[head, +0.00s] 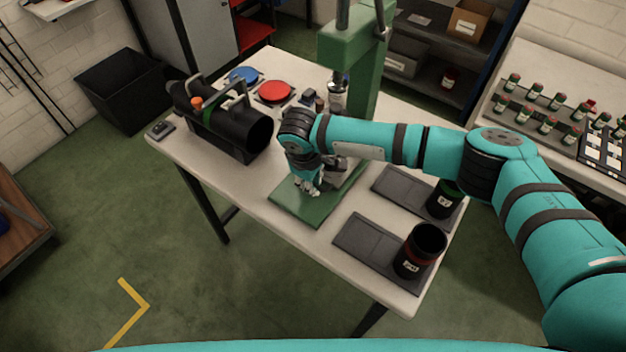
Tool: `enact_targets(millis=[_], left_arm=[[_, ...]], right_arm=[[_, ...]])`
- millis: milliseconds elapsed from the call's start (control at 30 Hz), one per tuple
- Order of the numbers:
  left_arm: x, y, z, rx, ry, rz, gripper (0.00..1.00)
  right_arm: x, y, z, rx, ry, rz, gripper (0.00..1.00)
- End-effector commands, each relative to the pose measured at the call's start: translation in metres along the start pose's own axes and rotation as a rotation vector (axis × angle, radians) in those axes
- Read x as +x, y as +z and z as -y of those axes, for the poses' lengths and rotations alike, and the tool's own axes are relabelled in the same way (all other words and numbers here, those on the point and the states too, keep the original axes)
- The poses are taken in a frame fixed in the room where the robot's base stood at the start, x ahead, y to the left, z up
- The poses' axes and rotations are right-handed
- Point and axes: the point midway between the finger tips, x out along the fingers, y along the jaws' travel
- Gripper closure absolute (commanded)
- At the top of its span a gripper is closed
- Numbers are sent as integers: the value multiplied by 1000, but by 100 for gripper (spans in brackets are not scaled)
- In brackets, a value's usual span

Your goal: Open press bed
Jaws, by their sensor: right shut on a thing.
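The green press (347,75) stands at the back of the white table, its column rising out of the top of the view. Its green bed plate (318,208) reaches toward the table's front edge. My right arm crosses from the right in front of the press. My right gripper (308,188) points down at the bed and is shut on a part there. The gripper and wrist hide the gripped part and much of the bed's middle. My left gripper is not in view.
A large black cylinder in a handled cradle (228,130) lies at the table's left. A blue disc (243,74) and red disc (274,91) lie behind. Black cups with green (444,200) and red (421,250) bands stand on dark mats at right.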

Motion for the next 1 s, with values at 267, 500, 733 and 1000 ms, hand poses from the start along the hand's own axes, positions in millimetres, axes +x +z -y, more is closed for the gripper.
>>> enact_targets(millis=[267,500,733,1000], left_arm=[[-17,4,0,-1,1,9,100],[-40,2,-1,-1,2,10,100],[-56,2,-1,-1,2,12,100],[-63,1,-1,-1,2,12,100]], right_arm=[[-8,0,24,-6,-6,2,100],[-17,1,67,-6,-7,3,100],[-24,1,107,-6,-6,3,100],[-26,1,128,-2,-2,3,100]])
